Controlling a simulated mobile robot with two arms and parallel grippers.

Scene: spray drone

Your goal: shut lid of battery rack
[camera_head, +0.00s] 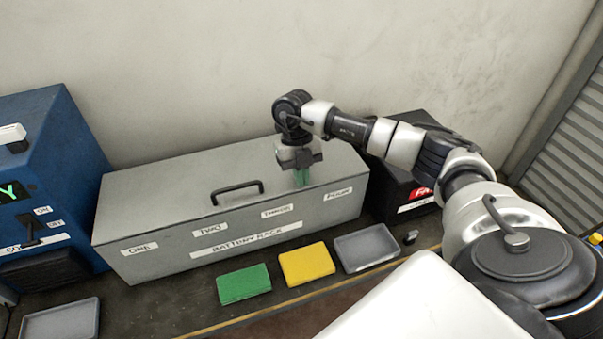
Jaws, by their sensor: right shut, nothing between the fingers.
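The battery rack (225,248) is a long grey metal box on the bench, with labels ONE, TWO, THREE, FOUR and BATTERY RACK on its front. Its lid (170,198) lies flat over the top and looks shut, with a black handle (237,192) near the front edge. My right gripper (302,180) points down at the right part of the lid, to the right of the handle. Its greenish fingers are shut with nothing between them. They look close to or touching the lid; I cannot tell which. My left gripper is not in view.
A blue machine (60,150) stands left of the rack, a black box (400,190) to its right. In front lie a green pad (244,284), a yellow pad (307,264) and a grey tray (366,248). Another grey tray (60,322) is at front left. A wall stands behind.

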